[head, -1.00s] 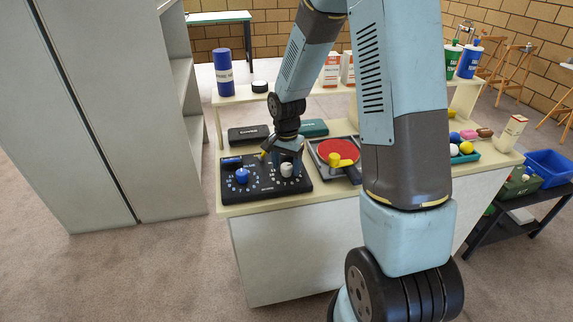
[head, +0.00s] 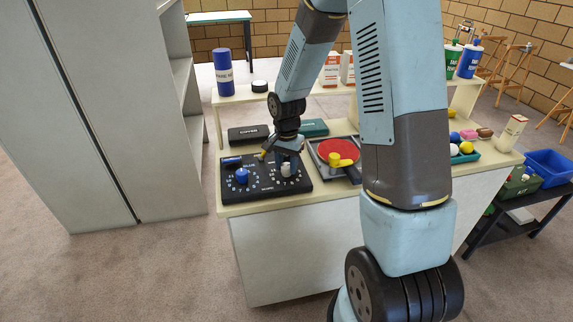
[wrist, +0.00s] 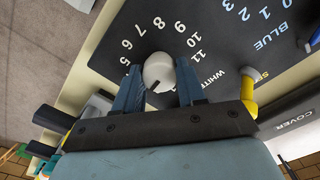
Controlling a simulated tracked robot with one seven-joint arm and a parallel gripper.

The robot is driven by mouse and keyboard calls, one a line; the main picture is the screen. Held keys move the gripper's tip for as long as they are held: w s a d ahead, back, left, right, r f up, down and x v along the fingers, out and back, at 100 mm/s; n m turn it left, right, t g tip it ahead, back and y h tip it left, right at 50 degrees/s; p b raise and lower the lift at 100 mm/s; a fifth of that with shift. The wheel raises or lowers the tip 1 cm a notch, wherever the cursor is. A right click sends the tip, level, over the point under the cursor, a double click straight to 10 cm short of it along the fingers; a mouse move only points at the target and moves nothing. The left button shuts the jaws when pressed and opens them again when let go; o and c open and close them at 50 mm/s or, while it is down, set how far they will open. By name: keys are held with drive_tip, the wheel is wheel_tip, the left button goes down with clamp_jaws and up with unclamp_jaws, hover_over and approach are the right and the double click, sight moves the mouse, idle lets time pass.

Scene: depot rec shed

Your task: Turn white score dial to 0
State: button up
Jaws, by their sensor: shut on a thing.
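The black score board (head: 262,192) lies on the near left of the bench. Its white score dial (head: 286,169) is at the right and its blue dial (head: 242,175) at the left. My gripper (wrist: 158,76) points down at the white dial (wrist: 159,70), with one blue finger on each side, shut on it. In the wrist view, a dark pointer mark on the dial faces down and slightly left, towards my gripper body. Numbers 5 to 11 show around the dial's far side. The numbers nearest my gripper are hidden, so I cannot read the pointed number.
A yellow-tipped switch labelled SP (wrist: 249,87) stands close to my gripper's right side in the wrist view. A black box (head: 248,134) lies behind the board. A tray with a red paddle (head: 338,150) lies to the right. A tall grey cabinet (head: 90,110) stands left of the bench.

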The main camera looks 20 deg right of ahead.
sight(286, 165)
drive_tip(key=n, duration=0.8)
drive_tip(key=shift+n, duration=0.3)
drive_tip(key=n, duration=0.3)
drive_tip(key=shift+n, duration=2.3)
drive_tip(key=o, duration=1.1)
drive_tip(key=shift+c, duration=0.2)
wheel_tip(286, 165, up, 14)
